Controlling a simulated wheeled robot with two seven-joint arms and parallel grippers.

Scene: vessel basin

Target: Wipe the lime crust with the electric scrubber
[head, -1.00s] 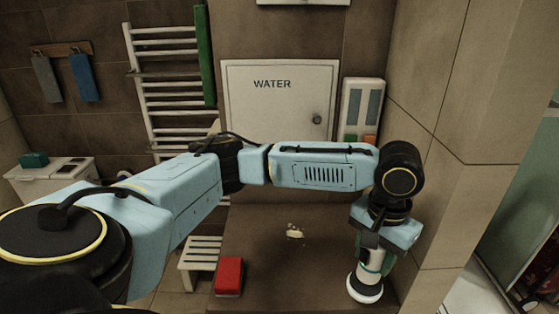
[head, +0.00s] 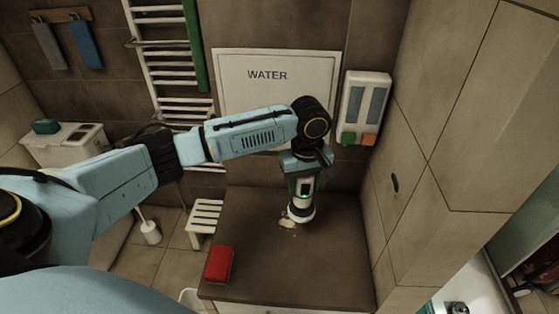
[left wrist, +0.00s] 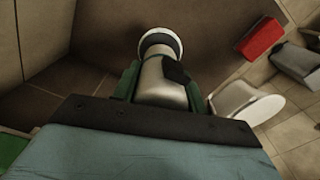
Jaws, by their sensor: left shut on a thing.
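The electric scrubber (head: 301,203) is upright below my left gripper (head: 302,178), with its round white-rimmed head down at the brown counter (head: 260,260). My left gripper is shut on its body. The scrubber also fills the middle of the left wrist view (left wrist: 162,75). The pale lime crust (head: 287,223) shows as a small patch on the counter at the scrubber head's lower left edge. The head hides part of that spot, and I cannot tell whether it touches the crust. My right gripper is not in view.
A red block-shaped thing (head: 219,264) lies at the counter's left front edge. A white slatted stool (head: 205,217) stands left of the counter. A tiled wall (head: 400,150) bounds the right. The counter's front and right parts are clear.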

